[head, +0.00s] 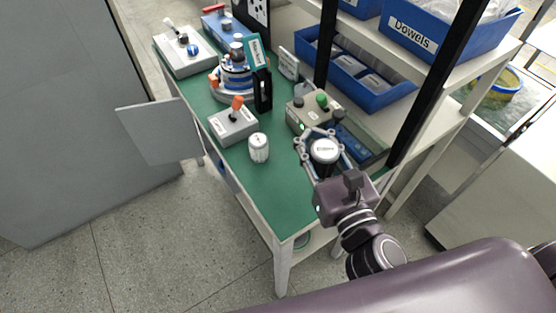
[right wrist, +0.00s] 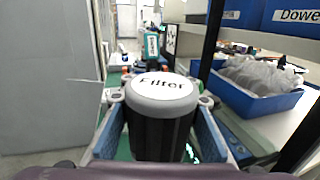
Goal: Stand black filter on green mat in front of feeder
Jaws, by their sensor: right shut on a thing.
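The black filter (right wrist: 160,135) has a pale grey top marked "Filter" and fills the middle of the right wrist view. In the head view its pale top (head: 324,150) shows between my right gripper's fingers. My right gripper (head: 320,138) is shut on the filter, with one finger on each side, and the filter is upright. I cannot tell whether its base touches the mat. The green mat (head: 285,195) covers the bench. A round blue-and-white device (head: 235,75), perhaps the feeder, stands towards the back. My left gripper is not in view.
A white can (head: 258,148) stands left of the gripper. A grey joystick box (head: 233,124) and a box with a green knob (head: 312,112) are behind. Blue bins (head: 372,90) and a black shelf post (head: 437,80) lie right. The mat's front is clear.

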